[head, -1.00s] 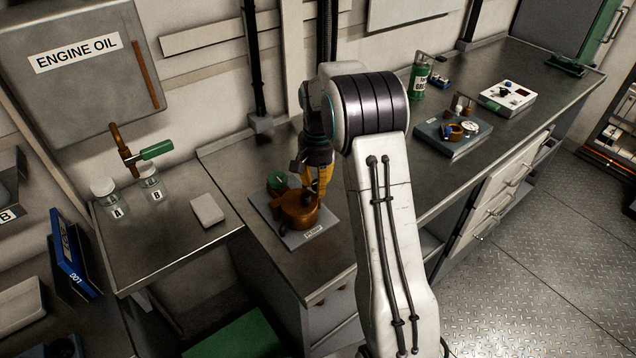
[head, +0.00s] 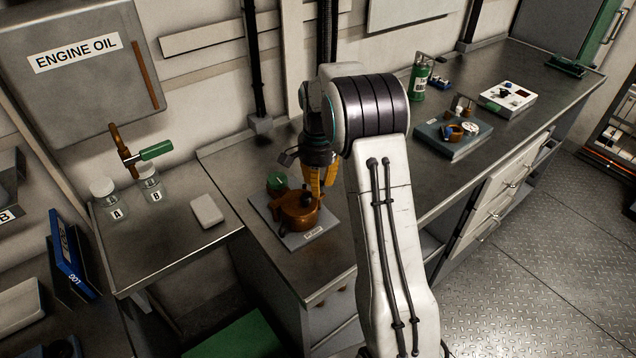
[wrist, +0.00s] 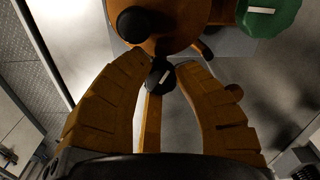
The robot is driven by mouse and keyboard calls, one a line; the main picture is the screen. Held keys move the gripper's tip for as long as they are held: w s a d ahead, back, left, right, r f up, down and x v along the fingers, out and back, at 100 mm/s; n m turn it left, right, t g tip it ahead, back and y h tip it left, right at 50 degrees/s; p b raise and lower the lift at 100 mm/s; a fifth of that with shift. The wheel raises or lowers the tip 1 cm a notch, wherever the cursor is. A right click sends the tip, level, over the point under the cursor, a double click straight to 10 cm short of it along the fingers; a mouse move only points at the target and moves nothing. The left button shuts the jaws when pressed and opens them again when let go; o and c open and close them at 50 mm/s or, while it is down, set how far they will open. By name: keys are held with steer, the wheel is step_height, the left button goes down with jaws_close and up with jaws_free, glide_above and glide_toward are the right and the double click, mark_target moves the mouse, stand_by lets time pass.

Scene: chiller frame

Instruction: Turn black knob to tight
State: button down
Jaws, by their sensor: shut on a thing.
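The black knob (wrist: 163,80) carries a white line mark and sits between my fingertips in the wrist view, at the edge of a copper-coloured housing (wrist: 180,38). In the head view the knob is hidden behind my fingers and the housing (head: 297,214). My gripper (wrist: 161,70) has two orange fingers shut on the knob from both sides. It also shows in the head view (head: 322,186), pointing down at the back right of the housing. The white mark is tilted in the wrist view. I cannot read any tight label.
The housing stands on a grey plate (head: 318,238) on the metal bench. A green knob (head: 277,181) is just behind it, and a black round cap (wrist: 133,24) is on its top. A white block (head: 207,210) and jars (head: 151,183) are to the left.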

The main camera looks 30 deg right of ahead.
steer(key=shift+s+f, duration=0.1)
steer(key=shift+f, duration=0.05)
steer(key=c, duration=0.9)
jaws_free()
steer(key=shift+r, duration=0.2)
step_height(320, 180, up, 12)
steer(key=shift+f, duration=0.15)
